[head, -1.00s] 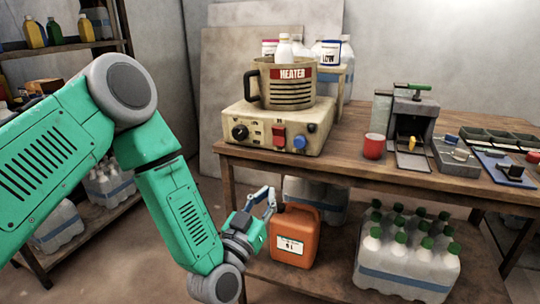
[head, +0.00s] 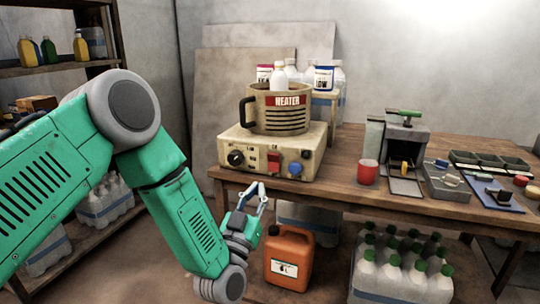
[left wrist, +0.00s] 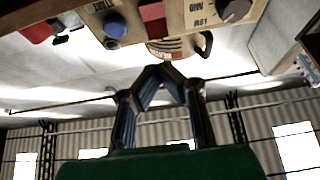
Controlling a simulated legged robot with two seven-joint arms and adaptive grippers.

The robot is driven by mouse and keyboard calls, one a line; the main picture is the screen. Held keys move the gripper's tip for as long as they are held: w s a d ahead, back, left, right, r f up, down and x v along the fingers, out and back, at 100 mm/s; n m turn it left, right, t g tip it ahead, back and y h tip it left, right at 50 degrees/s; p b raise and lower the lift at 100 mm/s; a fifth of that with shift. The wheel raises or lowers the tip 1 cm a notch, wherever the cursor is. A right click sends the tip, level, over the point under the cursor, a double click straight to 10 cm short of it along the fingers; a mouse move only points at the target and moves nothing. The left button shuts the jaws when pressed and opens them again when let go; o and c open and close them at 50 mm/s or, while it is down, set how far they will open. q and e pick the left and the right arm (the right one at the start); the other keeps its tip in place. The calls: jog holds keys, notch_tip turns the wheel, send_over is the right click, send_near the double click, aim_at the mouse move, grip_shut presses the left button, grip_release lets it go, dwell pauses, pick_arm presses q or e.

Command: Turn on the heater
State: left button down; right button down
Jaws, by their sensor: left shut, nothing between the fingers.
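The heater is a cream box (head: 240,150) on the left end of the wooden table. A pot labelled HEATER (head: 290,112) stands on it with a white bottle inside. Its front has a black knob (head: 235,158), a red switch (head: 273,161) and a blue button (head: 295,169). The left wrist view shows the knob (left wrist: 236,10) with LOW and MID marks, the red switch (left wrist: 151,18) and the blue button (left wrist: 114,24), upside down. My left gripper (head: 254,188) is shut and empty, pointing up, below and in front of the heater, apart from it. My right gripper is not visible.
An orange canister (head: 289,255) stands below the table beside my left gripper. A red cup (head: 368,172) is right of the heater. Bottle packs (head: 402,270) sit on the lower shelf. A shelf (head: 70,68) stands at left.

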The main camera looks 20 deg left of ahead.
aim_at(273, 156)
pick_arm(q)
jog(key=x, duration=0.3)
jog(key=b+x, duration=0.1)
jog(key=x, duration=0.5)
jog(key=shift+w+d+f+b, duration=0.15)
jog(key=shift+w+d+b, duration=0.1)
jog(key=shift+b, duration=0.05)
jog(key=shift+w+a, duration=0.1)
jog(key=shift+a, duration=0.05)
jog(key=shift+a, duration=0.1)
jog(key=shift+w+r+g+p, duration=0.25)
jog(key=shift+r+g+p, duration=0.2)
jog(key=shift+p, duration=0.6)
jog(key=shift+f, duration=0.3)
